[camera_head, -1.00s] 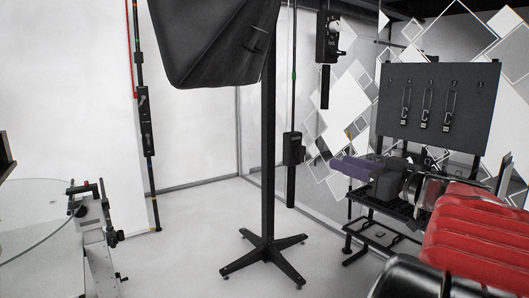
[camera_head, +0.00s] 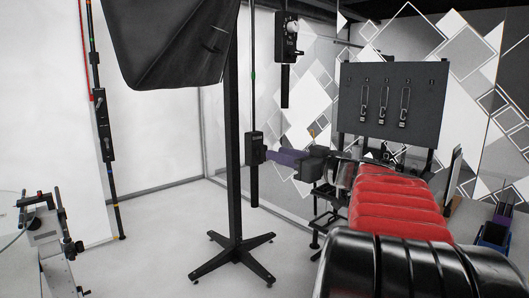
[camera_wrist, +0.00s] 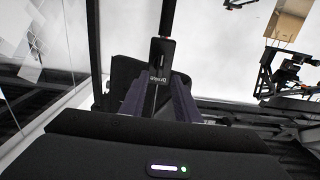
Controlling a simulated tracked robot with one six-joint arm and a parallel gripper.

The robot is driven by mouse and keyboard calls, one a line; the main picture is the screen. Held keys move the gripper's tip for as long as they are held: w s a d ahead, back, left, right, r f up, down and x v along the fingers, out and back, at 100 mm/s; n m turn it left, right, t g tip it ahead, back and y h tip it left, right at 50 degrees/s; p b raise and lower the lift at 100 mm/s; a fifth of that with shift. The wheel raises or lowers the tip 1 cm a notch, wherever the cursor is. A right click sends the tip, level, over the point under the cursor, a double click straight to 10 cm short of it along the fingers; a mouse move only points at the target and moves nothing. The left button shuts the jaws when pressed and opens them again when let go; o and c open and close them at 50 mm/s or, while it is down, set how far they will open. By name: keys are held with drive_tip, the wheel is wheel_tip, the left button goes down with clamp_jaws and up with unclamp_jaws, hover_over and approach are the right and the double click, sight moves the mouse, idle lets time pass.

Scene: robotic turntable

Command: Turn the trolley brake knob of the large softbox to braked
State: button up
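The large softbox (camera_head: 175,40) hangs dark and tilted at the upper left of centre in the head view. Its black stand (camera_head: 233,150) runs down to a star-shaped base (camera_head: 236,252) with several legs on the floor. I cannot make out the brake knob. My gripper (camera_head: 268,155) has purple fingers pointing left, right of the stand and beside a dark hanging box (camera_head: 254,147) in this view. The depth gap is unclear. In the wrist view my gripper (camera_wrist: 157,90) has its fingers apart, with a dark box (camera_wrist: 160,58) on a pole beyond them. I see nothing clearly held.
A black tool panel (camera_head: 390,103) stands behind my red-sleeved arm. Another black box on a pole (camera_head: 288,38) hangs above. A pole with fittings (camera_head: 104,125) stands at the left wall, and a mechanical frame (camera_head: 45,235) at lower left. Floor around the base is clear.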

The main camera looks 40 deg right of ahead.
sight(262, 152)
drive_tip(key=shift+w, duration=2.6)
drive_tip(key=c, duration=0.7)
drive_tip(key=shift+m, duration=0.5)
drive_tip(key=m, duration=0.5)
drive_tip(key=f+m, duration=0.1)
drive_tip(key=m, duration=0.5)
drive_tip(key=d+m, duration=0.1)
drive_tip(key=m, duration=0.5)
drive_tip(key=shift+d+f, duration=0.1)
drive_tip(key=shift+f, duration=0.2)
